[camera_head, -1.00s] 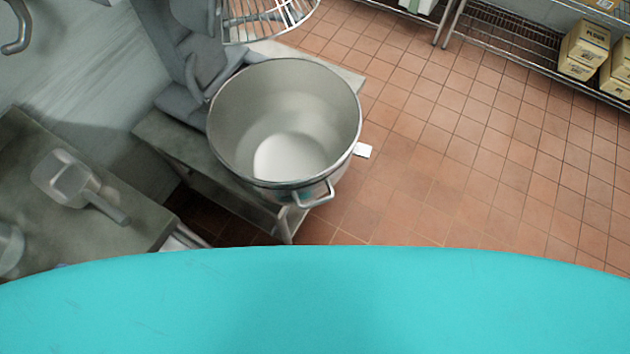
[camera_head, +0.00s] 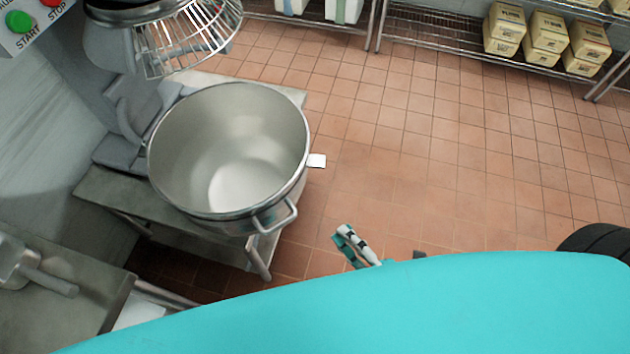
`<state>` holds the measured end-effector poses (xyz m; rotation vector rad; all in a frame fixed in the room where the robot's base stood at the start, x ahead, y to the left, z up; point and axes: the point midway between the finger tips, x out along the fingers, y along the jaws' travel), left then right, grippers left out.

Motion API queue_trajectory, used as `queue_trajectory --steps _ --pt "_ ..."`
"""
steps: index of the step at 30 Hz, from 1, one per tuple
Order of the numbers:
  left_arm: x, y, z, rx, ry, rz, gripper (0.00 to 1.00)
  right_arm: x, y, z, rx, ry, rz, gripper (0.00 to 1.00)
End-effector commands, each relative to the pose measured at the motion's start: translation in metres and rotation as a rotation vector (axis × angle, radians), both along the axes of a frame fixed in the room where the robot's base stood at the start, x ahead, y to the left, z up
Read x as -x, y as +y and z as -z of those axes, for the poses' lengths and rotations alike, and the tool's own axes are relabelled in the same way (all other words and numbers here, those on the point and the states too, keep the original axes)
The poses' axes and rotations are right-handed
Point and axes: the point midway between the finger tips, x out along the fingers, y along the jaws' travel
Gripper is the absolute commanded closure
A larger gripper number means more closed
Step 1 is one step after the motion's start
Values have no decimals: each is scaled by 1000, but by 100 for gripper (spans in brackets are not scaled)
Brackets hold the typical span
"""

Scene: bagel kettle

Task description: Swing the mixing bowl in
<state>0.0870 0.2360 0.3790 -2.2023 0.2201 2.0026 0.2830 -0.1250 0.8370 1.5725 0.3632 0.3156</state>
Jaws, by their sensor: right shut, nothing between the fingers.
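The mixing bowl (camera_head: 230,150) is a large round steel bowl with an open top, a loop handle at its front right and a small white tab on its right side. It stands out to the right of the mixer's grey body (camera_head: 120,125), clear of the wire guard (camera_head: 190,40) above and behind it. My right gripper (camera_head: 346,234) shows low in the middle, to the right of the bowl and apart from it, over the floor. Its fingers are together and hold nothing. My left gripper is out of view.
A steel stand (camera_head: 180,228) is under the bowl. A steel table (camera_head: 60,315) with a metal scoop (camera_head: 30,270) is at the lower left. Wire shelving (camera_head: 440,38) with yellowish boxes is at the back right. The tiled floor (camera_head: 430,150) between is clear.

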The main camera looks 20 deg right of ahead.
Motion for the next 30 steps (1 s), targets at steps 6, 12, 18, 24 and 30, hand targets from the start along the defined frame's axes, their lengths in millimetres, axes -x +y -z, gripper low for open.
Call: queue_trajectory --steps 6,12,18,24,30 --pt "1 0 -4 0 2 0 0 -11 7 -15 24 -43 -13 100" --pt "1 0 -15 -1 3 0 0 -47 24 -17 22 -44 -12 100" --pt "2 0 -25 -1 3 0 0 -86 42 -15 22 -40 -11 100" --pt "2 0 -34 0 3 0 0 -115 36 -14 24 -38 -11 100" --pt "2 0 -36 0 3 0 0 -127 31 -13 21 -37 -10 100"
